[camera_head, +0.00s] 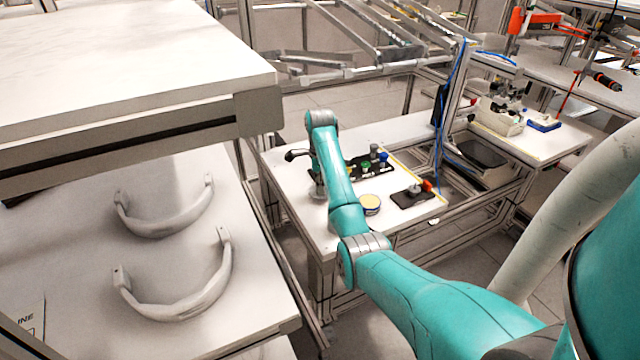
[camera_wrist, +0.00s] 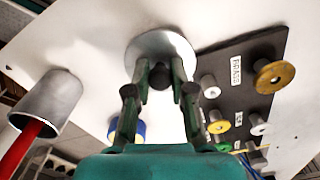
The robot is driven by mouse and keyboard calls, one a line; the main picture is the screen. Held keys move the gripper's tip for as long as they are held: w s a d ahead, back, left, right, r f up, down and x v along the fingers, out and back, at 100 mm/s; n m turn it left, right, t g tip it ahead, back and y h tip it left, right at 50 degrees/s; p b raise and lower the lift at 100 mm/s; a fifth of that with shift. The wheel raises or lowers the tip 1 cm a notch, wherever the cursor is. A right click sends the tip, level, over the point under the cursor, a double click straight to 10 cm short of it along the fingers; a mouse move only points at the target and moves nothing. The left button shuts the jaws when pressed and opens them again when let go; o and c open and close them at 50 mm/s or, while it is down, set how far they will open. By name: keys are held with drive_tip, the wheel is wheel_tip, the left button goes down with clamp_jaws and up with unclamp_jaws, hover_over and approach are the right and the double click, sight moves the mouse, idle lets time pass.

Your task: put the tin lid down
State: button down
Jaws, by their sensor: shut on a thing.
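In the wrist view my gripper (camera_wrist: 159,78) is shut on the dark knob of a round silver tin lid (camera_wrist: 150,44). The lid lies just beyond the fingertips, over the white table (camera_wrist: 95,40). I cannot tell whether its underside touches the table. A blue and white round thing (camera_wrist: 113,131), perhaps the tin, is partly hidden behind the left finger.
A dark board (camera_wrist: 240,48) with several pegs and a yellow disc lies right of the lid. A grey cup (camera_wrist: 52,100) with something red in it is at the left. A small dark tray (camera_head: 412,195) sits near the table's right edge.

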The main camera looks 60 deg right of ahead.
drive_tip(key=shift+f, duration=0.3)
drive_tip(key=c, duration=1)
unclamp_jaws()
